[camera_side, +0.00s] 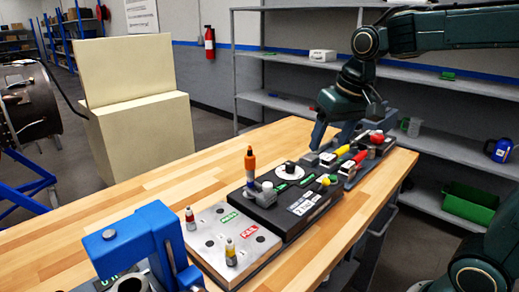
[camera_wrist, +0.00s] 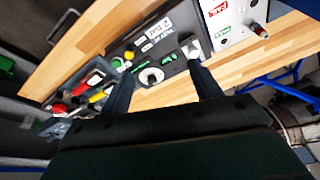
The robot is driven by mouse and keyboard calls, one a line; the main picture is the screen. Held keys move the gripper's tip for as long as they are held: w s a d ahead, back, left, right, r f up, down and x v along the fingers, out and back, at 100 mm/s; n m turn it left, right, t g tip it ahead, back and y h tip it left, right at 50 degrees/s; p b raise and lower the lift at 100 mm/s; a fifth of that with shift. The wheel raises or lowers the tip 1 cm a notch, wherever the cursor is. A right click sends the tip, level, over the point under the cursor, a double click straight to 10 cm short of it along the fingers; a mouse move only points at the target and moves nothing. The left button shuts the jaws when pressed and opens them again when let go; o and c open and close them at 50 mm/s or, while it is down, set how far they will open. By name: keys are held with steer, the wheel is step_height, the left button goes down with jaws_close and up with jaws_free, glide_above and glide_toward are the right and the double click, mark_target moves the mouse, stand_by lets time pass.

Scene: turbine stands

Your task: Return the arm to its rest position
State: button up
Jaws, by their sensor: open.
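My gripper (camera_side: 333,134) is above the far right part of the wooden bench (camera_side: 150,199), near a dark tray (camera_side: 352,180) with red and yellow handled items. Its two fingers are apart and nothing shows held between them; in the wrist view the open gripper (camera_wrist: 162,70) has a finger on each side of the picture's middle. My upper arm reaches in from the upper right. How far the fingertips are above the bench is hard to tell.
A black station (camera_side: 270,214) carries an orange-handled tool (camera_side: 250,160) standing upright. A PASS/FAIL plate (camera_side: 205,232) holds two small parts. A blue fixture (camera_side: 140,238) stands in front. Shelves (camera_side: 275,62) stand behind.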

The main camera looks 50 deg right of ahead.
steer(key=s+a+f+n+t, duration=0.1)
steer(key=s+a+n, duration=0.1)
steer(key=s, duration=0.5)
steer(key=s+a+f+n+t, duration=0.1)
steer(key=s+a+f+n, duration=0.1)
steer(key=s, duration=0.5)
steer(key=shift+s+f, duration=0.2)
steer(key=shift+s, duration=0.05)
jaws_close()
stand_by(1.0)
steer(key=shift+w, duration=0.1)
stand_by(0.5)
